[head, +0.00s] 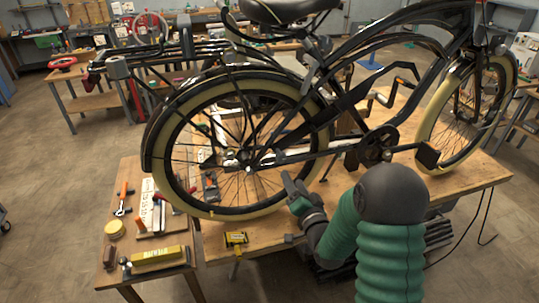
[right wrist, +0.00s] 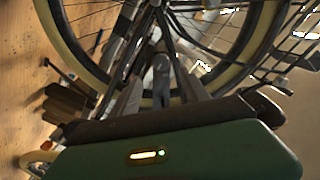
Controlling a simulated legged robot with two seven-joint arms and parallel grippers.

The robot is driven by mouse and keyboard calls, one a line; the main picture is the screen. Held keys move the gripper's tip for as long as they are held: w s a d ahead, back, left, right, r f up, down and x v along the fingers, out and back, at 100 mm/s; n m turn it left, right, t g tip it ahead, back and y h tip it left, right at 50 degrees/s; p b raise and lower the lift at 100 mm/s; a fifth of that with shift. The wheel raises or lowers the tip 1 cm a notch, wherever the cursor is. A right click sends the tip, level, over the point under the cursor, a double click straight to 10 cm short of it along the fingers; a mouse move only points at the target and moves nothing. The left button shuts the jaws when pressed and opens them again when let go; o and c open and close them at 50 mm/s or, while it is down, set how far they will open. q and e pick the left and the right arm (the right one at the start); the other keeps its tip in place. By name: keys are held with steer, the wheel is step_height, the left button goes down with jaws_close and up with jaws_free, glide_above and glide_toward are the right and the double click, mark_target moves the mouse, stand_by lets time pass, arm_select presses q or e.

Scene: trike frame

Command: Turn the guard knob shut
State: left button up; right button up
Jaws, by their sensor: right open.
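A black bicycle-like frame (head: 349,100) stands on a wooden table, its rear wheel (head: 178,190) with a cream tyre toward me. A dark chain guard (head: 345,103) runs from the crank toward the rear hub. I cannot surely pick out the guard knob. My right gripper (head: 293,185) is open, low in front of the wheel's right lower part. In the right wrist view, its fingers (right wrist: 160,88) point toward the wheel and spokes. A small grey part (right wrist: 162,72) shows between them; I cannot tell whether it is the knob or whether they touch it. My left gripper is not in view.
The wooden table (head: 460,191) has free room at right. A yellow-black item (head: 236,239) lies near its front edge. Other workbenches stand behind.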

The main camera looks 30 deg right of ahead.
mark_target(281, 161)
steer(key=p+x, duration=0.1)
steer(key=x, duration=0.4)
steer(key=shift+d, duration=0.1)
steer(key=x, duration=0.2)
steer(key=p+x, duration=0.1)
steer(key=x, duration=0.1)
steer(key=a+p+x, duration=0.1)
steer(key=x, duration=0.2)
steer(key=shift+w, duration=0.3)
steer(key=shift+w+d, duration=0.1)
steer(key=shift+w, duration=0.2)
steer(key=shift+d, duration=0.25)
steer(key=shift+d+f, duration=0.15)
steer(key=c, duration=0.4)
steer(key=shift+a, duration=0.25)
jaws_close()
